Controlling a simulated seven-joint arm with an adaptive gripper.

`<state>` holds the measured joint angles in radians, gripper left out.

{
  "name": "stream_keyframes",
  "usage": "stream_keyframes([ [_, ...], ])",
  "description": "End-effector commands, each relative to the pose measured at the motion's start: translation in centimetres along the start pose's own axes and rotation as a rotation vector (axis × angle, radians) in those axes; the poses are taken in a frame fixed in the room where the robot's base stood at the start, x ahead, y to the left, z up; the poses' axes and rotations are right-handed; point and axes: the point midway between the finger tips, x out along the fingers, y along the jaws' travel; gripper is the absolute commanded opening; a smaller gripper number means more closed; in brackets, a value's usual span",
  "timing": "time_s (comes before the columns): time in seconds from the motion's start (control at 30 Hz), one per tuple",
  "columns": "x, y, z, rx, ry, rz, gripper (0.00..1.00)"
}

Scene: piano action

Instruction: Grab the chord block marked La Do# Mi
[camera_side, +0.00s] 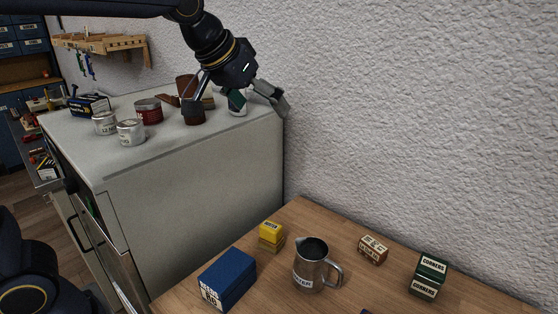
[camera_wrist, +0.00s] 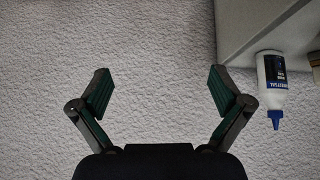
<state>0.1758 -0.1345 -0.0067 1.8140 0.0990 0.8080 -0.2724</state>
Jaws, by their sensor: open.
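A small tan wooden block (camera_side: 373,249) with dark lettering on its pale faces sits on the brown table near the wall in the side view. It is the likeliest chord block, but its marking is too small to read for certain. My gripper (camera_side: 236,103) is open and empty, high over the white cabinet top by the wall, well up and left of the block. In the wrist view my gripper (camera_wrist: 160,90) has its two fingers wide apart with only the textured wall between them. The block is not in the wrist view.
On the table (camera_side: 345,288) stand a metal pitcher (camera_side: 311,268), a blue box (camera_side: 228,280), a yellow box (camera_side: 271,231) and green boxes marked CORNERS (camera_side: 430,275). The cabinet (camera_side: 200,185) carries cans (camera_side: 131,132); a white glue bottle (camera_wrist: 272,80) shows in the wrist view.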

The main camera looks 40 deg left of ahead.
Motion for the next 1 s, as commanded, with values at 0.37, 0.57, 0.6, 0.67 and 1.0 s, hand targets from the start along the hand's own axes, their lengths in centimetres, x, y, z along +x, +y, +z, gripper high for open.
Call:
stream_keyframes([
  [0.37, 19.2, 15.0, -0.5, 0.184, -0.171, 0.069, 1.0],
  [0.57, 23.8, 17.9, 4.4, 0.25, -0.267, 0.069, 1.0],
  [0.6, 24.3, 18.1, 4.8, 0.256, -0.274, 0.069, 1.0],
  [0.67, 24.8, 18.4, 5.1, 0.26, -0.274, 0.071, 1.0],
  [1.0, 32.2, 18.4, 7.2, 0.258, -0.276, 0.07, 1.0],
])
